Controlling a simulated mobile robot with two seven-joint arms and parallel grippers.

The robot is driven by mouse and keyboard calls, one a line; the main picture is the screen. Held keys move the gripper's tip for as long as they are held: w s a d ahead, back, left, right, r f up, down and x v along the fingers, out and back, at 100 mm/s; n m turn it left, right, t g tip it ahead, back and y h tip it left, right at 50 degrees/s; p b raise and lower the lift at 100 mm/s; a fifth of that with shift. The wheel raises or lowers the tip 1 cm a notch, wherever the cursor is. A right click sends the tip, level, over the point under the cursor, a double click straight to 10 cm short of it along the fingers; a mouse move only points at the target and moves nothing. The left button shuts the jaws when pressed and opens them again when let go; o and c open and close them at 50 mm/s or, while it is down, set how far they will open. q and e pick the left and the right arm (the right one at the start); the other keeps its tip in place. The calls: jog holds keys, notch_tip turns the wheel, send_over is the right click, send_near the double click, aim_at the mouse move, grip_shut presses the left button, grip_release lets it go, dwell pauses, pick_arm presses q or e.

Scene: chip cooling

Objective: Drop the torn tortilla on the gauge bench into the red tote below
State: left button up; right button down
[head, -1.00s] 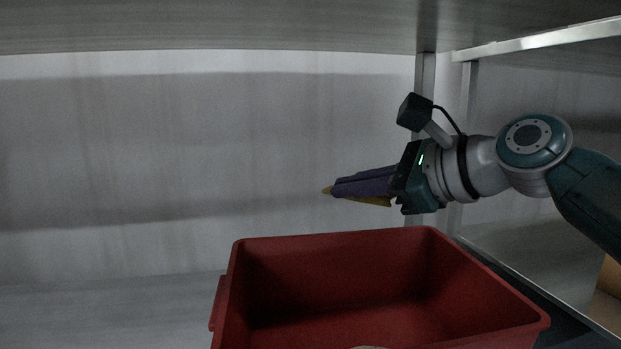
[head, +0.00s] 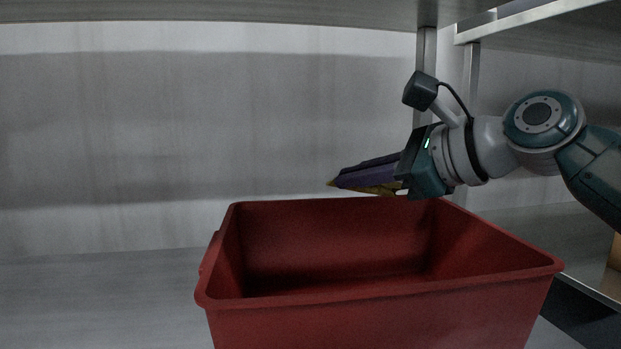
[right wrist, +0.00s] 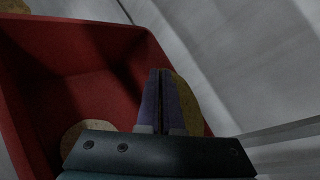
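The red tote (head: 380,318) stands in the middle of the head view, open at the top; its near wall hides its floor. My right gripper (head: 350,178) comes in from the right, above the tote's far rim in the picture. Its purple fingers are shut on a yellowish flat piece, the torn tortilla (head: 382,189), which shows past the fingertips and below them. In the right wrist view the tortilla (right wrist: 190,105) shows to the right of the closed fingers (right wrist: 161,85), and the tote (right wrist: 75,50) lies below and to the left. My left gripper is not in view.
A tan round piece (right wrist: 85,132) lies inside the tote in the right wrist view. Another tan piece (right wrist: 14,5) shows outside it, at the top left corner. A shelf (head: 200,10) spans overhead, and a metal post (head: 425,75) stands behind my right arm.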

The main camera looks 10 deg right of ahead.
jog(key=c, duration=1)
grip_release()
jog(key=p+v, duration=0.7)
jog(key=v, duration=0.3)
jog(key=shift+p, duration=0.35)
jog(key=shift+r, duration=0.1)
